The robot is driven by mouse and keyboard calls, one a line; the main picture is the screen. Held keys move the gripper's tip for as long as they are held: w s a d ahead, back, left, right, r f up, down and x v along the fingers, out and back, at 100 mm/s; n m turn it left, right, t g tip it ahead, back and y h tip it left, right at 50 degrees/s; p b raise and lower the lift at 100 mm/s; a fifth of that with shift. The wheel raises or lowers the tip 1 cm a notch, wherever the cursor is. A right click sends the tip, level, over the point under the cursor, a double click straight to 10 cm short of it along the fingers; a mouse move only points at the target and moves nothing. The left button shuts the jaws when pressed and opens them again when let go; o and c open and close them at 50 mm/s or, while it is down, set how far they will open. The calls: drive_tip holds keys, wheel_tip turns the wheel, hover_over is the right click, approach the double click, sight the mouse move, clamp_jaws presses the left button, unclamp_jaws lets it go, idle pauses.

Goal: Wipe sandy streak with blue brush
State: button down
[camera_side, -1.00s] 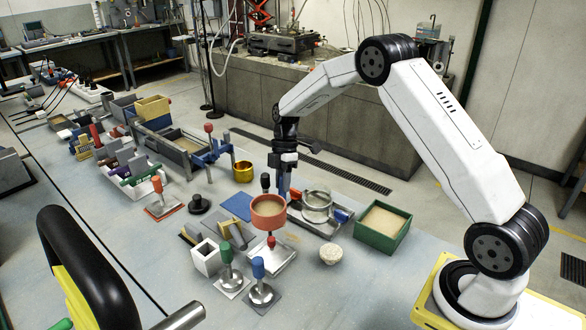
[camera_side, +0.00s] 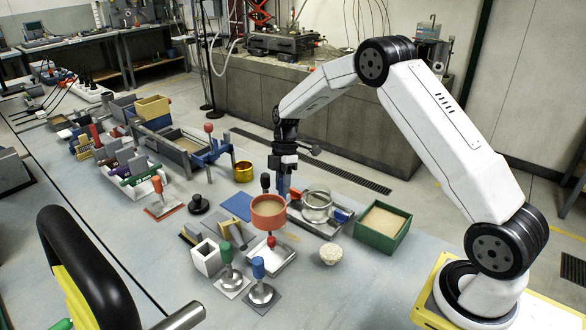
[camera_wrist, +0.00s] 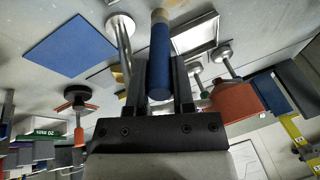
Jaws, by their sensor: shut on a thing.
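My gripper (camera_side: 284,172) is shut on the blue brush, just behind the red bowl in the side view. In the wrist view, the brush's blue handle (camera_wrist: 160,62) stands between the two fingers (camera_wrist: 160,80), with a tan part at its far end. In the side view the brush (camera_side: 283,189) is a small blue bit under the gripper, and its lower end is hidden by the bowl. A faint tan streak (camera_side: 292,237) shows on the table right of the bowl's stand. I cannot tell whether the brush touches the table.
The red sand bowl (camera_side: 268,212) stands close in front of the gripper. A glass dish (camera_side: 316,207) and a green sand box (camera_side: 360,238) are to the right. A blue mat (camera_side: 236,206) lies left.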

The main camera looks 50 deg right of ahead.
drive_tip(key=shift+f, duration=0.5)
idle(0.3)
drive_tip(key=shift+s+r, duration=0.1)
drive_tip(key=shift+s, duration=1.9)
drive_tip(key=shift+s, duration=2)
drive_tip(key=shift+w, duration=0.1)
